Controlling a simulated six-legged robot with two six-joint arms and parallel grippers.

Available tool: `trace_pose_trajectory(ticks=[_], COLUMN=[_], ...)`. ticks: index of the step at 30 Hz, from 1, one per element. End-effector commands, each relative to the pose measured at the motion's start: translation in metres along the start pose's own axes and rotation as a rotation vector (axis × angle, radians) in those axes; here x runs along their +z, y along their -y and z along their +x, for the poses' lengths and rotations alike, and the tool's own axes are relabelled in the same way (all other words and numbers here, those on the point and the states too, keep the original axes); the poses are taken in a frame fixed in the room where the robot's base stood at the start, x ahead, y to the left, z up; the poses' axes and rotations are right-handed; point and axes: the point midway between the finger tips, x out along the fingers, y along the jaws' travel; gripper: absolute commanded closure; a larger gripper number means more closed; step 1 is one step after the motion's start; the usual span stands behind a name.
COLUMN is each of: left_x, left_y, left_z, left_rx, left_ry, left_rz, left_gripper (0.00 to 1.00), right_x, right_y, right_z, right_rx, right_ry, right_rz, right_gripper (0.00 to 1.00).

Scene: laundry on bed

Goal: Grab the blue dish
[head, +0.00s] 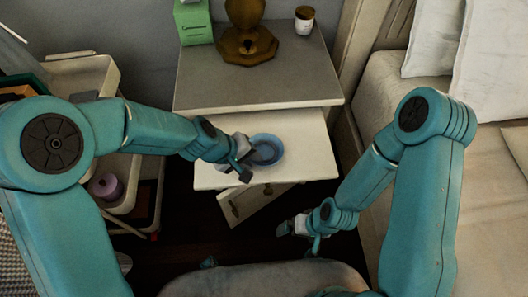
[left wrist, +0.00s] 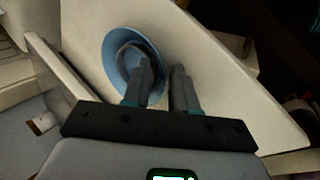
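The blue dish (head: 268,150) is a small round bowl on the white pull-out surface (head: 305,138) of the nightstand. My left gripper (head: 246,160) is at the dish's left side in the head view. In the left wrist view the dish (left wrist: 117,45) lies ahead of the left gripper (left wrist: 158,62). Its two fingers are apart, one overlapping the dish's inside and the other beyond its right rim. I cannot tell whether either finger touches the dish. My right gripper (head: 291,227) hangs low over the dark floor, away from the dish; its finger opening is unclear.
The nightstand top (head: 215,85) above the pull-out surface holds a green box (head: 193,22), a brass lamp base (head: 247,45) and a small jar (head: 304,20). A bed (head: 490,190) stands at the right. A cart (head: 92,72) with a purple roll (head: 106,187) stands at the left.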

Motion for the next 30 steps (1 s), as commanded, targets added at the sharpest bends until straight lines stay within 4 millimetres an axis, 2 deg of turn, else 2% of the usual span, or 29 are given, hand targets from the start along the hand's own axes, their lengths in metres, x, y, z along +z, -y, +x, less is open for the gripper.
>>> trace_pose_trajectory(ticks=[3,4,6,18,22,26,30], left_x=[0.0,0.0,0.0,0.0,0.0,0.0,-0.001], left_y=[0.0,0.0,0.0,0.0,-0.004,-0.015,-0.035], left_z=[-0.001,-0.001,-0.001,-0.001,-0.007,-0.025,-0.057], left_rx=[0.0,0.0,0.0,-0.001,0.0,0.001,0.003], left_ry=[0.0,0.0,0.0,0.001,0.001,-0.001,-0.003], left_rz=[0.0,0.0,0.0,0.0,0.001,0.002,0.003], left_gripper=[0.73,0.8,1.0,1.0,1.0,1.0,1.0], right_x=[0.0,0.0,0.0,0.0,0.0,0.0,0.001], right_y=[0.0,0.0,0.0,0.0,0.002,0.007,0.015], right_z=[-0.001,-0.001,-0.001,-0.001,-0.006,-0.019,-0.042], right_rx=[0.0,0.0,0.0,0.0,0.0,0.0,0.0], right_ry=[0.0,0.0,0.0,0.0,0.0,0.0,0.0], right_rz=[0.0,0.0,0.0,0.0,0.0,0.0,0.0], right_gripper=[0.0,0.0,0.0,0.0,0.0,0.0,0.0])
